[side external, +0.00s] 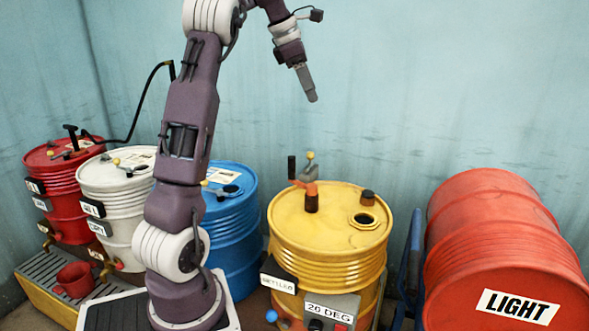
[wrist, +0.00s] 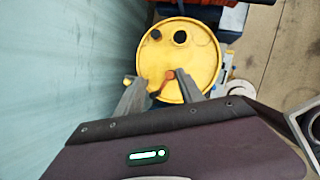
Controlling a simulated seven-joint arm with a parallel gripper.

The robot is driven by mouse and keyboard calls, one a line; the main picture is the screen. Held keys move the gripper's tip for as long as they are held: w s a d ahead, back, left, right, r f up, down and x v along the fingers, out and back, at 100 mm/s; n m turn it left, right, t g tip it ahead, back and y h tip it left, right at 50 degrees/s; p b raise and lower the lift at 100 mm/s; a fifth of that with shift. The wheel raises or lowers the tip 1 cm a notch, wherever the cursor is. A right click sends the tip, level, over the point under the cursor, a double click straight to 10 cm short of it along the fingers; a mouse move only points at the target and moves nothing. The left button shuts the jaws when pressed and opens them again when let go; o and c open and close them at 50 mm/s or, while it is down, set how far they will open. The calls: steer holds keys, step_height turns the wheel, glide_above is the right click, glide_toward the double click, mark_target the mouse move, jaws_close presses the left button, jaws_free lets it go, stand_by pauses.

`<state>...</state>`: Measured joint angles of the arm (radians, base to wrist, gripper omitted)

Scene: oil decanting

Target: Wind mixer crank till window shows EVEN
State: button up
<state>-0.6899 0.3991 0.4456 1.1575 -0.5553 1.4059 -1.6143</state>
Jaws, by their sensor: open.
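The yellow drum (side external: 330,225) stands upright right of my arm. On its lid is a crank (side external: 311,190) with an orange-red hub, a dark upright grip on the left and a yellow knob on a grey part behind. My gripper (side external: 309,92) hangs well above the crank, tilted down, open and empty. In the wrist view, the drum lid (wrist: 200,62) lies beyond the open fingers (wrist: 156,80), with the orange-red crank (wrist: 168,76) between them. A white plate (side external: 278,284) on the drum's front seems to read SETTLED. A grey box below reads 20 DEG (side external: 326,306).
Red (side external: 70,205), white (side external: 118,190) and blue (side external: 236,230) drums stand left, partly behind my arm. A red drum marked LIGHT (side external: 515,306) lies on its side at right. Air above the yellow drum is clear.

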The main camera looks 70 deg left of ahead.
mark_target(290, 158)
steer(key=s+a+f+n, duration=0.2)
steer(key=a+f+n, duration=0.45)
steer(key=a, duration=0.55)
steer(key=shift+g, duration=0.3)
steer(key=f, duration=1)
steer(key=d+f, duration=0.1)
steer(key=f, duration=0.4)
steer(key=shift+w+f, duration=0.15)
steer(key=shift+w, duration=0.05)
steer(key=shift+y, duration=0.3)
steer(key=x, duration=0.7)
jaws_close()
